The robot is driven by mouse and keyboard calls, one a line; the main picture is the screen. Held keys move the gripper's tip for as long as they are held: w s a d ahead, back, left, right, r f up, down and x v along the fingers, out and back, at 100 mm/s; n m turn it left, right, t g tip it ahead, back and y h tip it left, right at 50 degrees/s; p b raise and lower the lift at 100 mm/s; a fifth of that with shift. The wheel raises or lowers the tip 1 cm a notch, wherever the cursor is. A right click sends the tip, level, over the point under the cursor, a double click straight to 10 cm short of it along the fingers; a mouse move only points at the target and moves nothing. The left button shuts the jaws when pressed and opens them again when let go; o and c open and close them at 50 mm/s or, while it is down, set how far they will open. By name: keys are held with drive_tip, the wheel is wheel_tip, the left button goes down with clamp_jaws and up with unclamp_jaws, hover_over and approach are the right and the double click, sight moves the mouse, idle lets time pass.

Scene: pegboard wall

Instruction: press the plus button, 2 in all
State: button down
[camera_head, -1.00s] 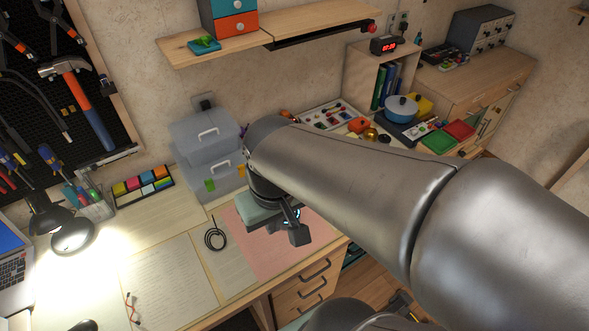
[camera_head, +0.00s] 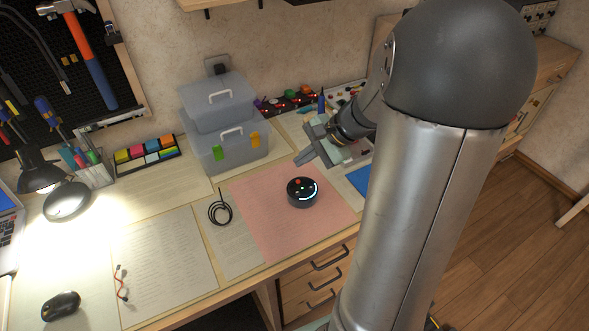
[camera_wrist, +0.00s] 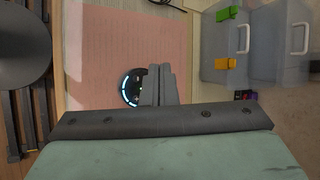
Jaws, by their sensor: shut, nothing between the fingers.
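A round black puck-like device (camera_head: 302,193) with a lit bluish-white arc sits on the pink mat (camera_head: 265,225). Its top carries a red spot and small pale marks, too small to tell which is the plus button. My gripper (camera_head: 302,161) is shut and empty, appearing just above and behind the device in the head view, apart from it. In the wrist view the shut fingers (camera_wrist: 159,86) cover the right part of the device (camera_wrist: 130,88); its lit arc shows on the left.
Stacked clear bins (camera_head: 222,130) with green and orange latches stand behind the mat. A coiled black cable (camera_head: 220,208) lies left of the mat on paper. A blue item (camera_head: 358,180) lies to the right, partly behind my arm. The mat around the device is clear.

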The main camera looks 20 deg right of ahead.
sight(311, 188)
drive_tip(key=w+d+f+m+t+b, duration=0.1)
drive_tip(key=w+d+f+m, duration=0.2)
drive_tip(key=d+f, duration=0.1)
drive_tip(key=shift+d+f+t+b, duration=0.25)
drive_tip(key=shift+d+t+b, duration=0.15)
drive_tip(key=shift+d, duration=0.35)
wheel_tip(311, 188, down, 9)
drive_tip(key=b, duration=0.6)
drive_tip(key=shift+b, duration=0.3)
idle(1.2)
drive_tip(key=shift+f+b, duration=0.35)
drive_tip(key=shift+b, duration=0.05)
drive_tip(key=shift+f+b, duration=0.3)
drive_tip(key=shift+b, duration=0.05)
idle(0.4)
idle(0.4)
drive_tip(key=shift+r+p, duration=0.5)
drive_tip(key=shift+r, duration=0.25)
